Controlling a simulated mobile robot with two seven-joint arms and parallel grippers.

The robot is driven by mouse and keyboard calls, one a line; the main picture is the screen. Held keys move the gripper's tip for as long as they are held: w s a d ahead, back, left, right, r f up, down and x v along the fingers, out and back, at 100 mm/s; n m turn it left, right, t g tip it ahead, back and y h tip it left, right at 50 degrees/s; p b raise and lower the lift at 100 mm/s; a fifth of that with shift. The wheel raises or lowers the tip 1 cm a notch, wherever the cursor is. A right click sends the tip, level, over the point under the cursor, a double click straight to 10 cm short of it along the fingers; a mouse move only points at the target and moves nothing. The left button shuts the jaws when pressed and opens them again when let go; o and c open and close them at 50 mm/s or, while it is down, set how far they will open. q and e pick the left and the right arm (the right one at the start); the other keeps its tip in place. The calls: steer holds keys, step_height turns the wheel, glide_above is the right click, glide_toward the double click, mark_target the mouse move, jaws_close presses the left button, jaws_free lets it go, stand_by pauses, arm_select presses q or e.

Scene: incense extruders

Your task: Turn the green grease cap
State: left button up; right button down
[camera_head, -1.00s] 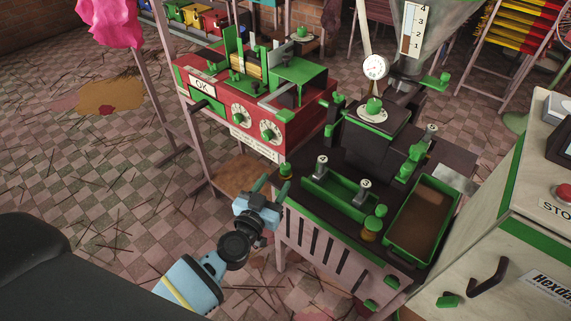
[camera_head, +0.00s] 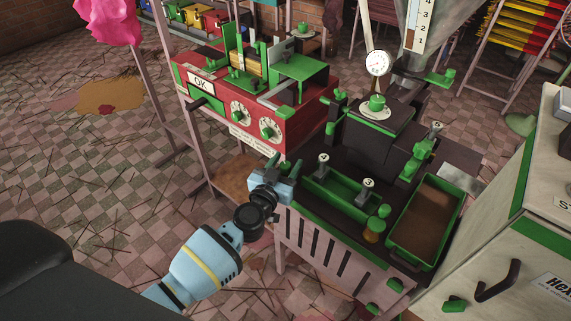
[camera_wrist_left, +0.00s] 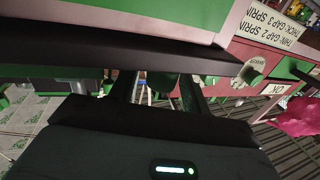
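A small green cap stood at the near left corner of the dark machine table (camera_head: 318,222) a second ago; my left gripper (camera_head: 283,165) now covers that corner and hides most of it. In the left wrist view, the two dark fingers of my left gripper (camera_wrist_left: 162,92) are apart, with a small green piece (camera_wrist_left: 160,78) showing between their tips. I cannot tell whether they touch it. Another green cap on an amber base (camera_head: 374,229) stands at the table's front edge, right of the gripper. My right gripper is out of view.
The red machine (camera_head: 255,110) with two dials stands behind the gripper. A green trough with numbered knobs (camera_head: 335,190) and a green-rimmed brown tray (camera_head: 425,222) lie to its right.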

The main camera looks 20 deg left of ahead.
arm_select(q)
steer(key=c, duration=1)
steer(key=shift+o, duration=0.2)
steer(key=shift+m+h, duration=0.3)
steer(key=shift+h, duration=0.2)
